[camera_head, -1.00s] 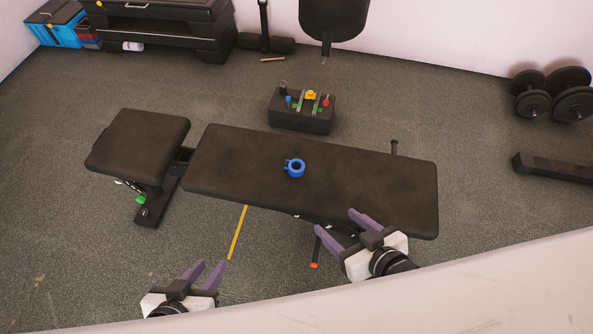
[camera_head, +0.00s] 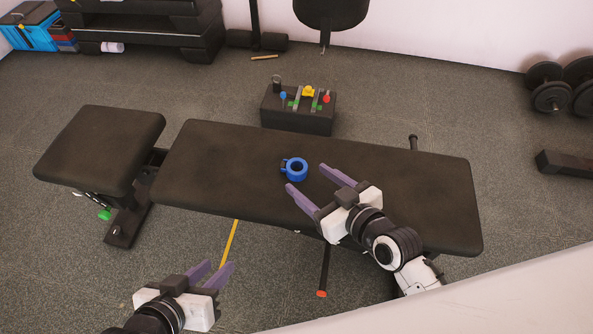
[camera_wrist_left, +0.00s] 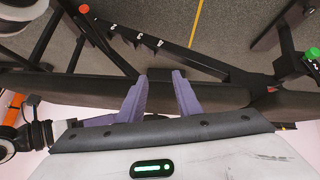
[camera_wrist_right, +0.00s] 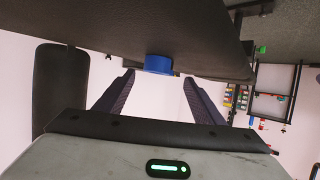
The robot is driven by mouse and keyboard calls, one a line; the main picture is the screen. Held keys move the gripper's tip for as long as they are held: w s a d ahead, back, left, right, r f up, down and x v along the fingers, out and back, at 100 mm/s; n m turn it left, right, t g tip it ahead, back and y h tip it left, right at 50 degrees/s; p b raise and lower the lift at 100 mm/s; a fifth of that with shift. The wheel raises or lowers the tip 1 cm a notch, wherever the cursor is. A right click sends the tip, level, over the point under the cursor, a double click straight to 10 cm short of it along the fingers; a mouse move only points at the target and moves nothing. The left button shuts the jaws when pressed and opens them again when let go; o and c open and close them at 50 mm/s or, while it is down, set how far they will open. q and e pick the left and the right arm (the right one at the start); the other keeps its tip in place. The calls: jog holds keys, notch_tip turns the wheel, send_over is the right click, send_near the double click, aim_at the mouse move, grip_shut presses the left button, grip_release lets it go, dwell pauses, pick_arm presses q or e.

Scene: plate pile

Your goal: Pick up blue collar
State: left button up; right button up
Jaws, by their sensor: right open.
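The blue collar (camera_head: 295,169) lies on the black bench pad (camera_head: 220,165), near its middle. It also shows in the right wrist view (camera_wrist_right: 158,64), ahead of and between the fingers. My right gripper (camera_head: 312,182) is open and empty, with its fingertips just short of the collar on the near side. The collar is not between the fingers in the head view. My left gripper (camera_head: 215,271) is open and empty, low in front of the bench's near edge and well away from the collar.
A black box (camera_head: 297,112) with small coloured items stands behind the bench. The separate seat pad (camera_head: 100,150) is at the left. Dumbbells (camera_head: 558,85) lie at the right. A yellow strip (camera_head: 229,243) runs along the floor below the bench. The bench top around the collar is clear.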

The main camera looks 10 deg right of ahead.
aim_at(293, 164)
jog(key=x, duration=0.1)
jog(key=b+x, duration=0.1)
jog(key=x, duration=0.1)
jog(key=b+x, duration=0.1)
jog(key=x, duration=0.1)
jog(key=shift+w+d, duration=0.15)
jog(key=shift+w, duration=0.2)
jog(key=c, duration=1.2)
